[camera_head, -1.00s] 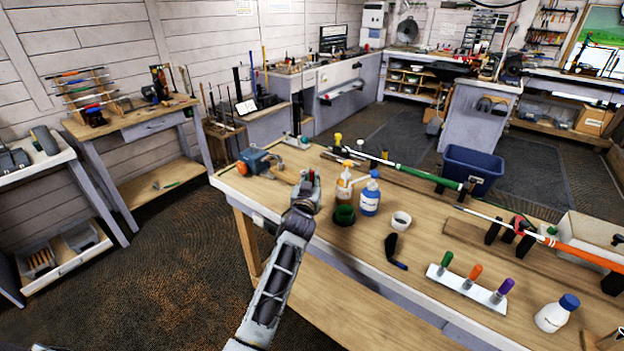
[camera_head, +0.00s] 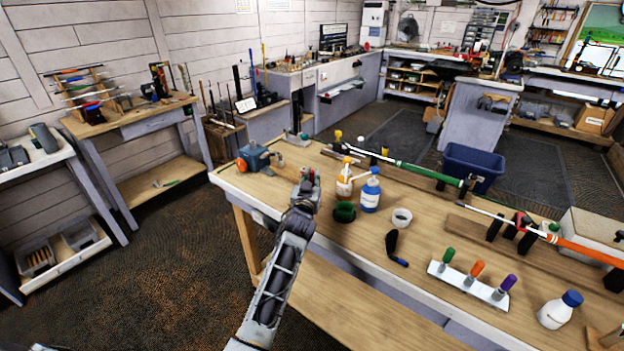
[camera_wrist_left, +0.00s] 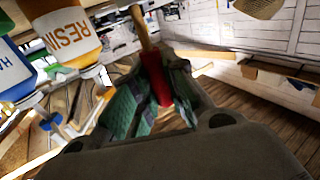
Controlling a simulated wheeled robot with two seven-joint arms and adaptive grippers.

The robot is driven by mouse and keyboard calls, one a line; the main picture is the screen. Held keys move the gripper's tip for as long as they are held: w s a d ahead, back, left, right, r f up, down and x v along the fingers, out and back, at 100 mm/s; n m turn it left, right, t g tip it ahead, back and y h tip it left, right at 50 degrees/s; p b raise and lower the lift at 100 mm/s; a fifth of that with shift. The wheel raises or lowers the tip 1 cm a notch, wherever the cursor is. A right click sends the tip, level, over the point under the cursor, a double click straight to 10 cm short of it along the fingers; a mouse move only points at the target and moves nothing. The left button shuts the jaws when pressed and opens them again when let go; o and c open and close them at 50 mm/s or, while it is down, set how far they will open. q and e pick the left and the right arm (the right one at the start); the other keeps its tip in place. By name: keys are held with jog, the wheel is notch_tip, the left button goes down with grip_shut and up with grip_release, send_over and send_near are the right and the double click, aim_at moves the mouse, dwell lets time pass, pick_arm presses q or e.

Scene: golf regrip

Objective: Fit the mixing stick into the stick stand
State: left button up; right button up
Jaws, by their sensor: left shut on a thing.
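My left gripper (camera_head: 309,177) is over the left part of the workbench (camera_head: 420,262), left of the bottles. In the left wrist view its green-padded fingers (camera_wrist_left: 152,100) are shut on the mixing stick (camera_wrist_left: 146,32), a tan stick with a red part (camera_wrist_left: 157,78) between the fingers. The tan part sticks out beyond the fingertips. In the head view the held stick is too small to make out clearly. I cannot tell for sure which thing is the stick stand; a white rack (camera_head: 448,273) holding green, orange and purple handles stands at the front right. My right gripper is out of view.
A blue vise (camera_head: 256,158) is at the left edge. Golf clubs (camera_head: 425,173) lie across supports behind.

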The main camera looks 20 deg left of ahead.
pick_arm(q)
jog(key=shift+f, duration=0.2)
jog(key=o, duration=0.9)
jog(key=shift+c, duration=0.2)
jog(key=shift+s, duration=0.2)
jog(key=s, duration=0.7)
jog(key=shift+d, duration=0.45)
dwell(0.7)
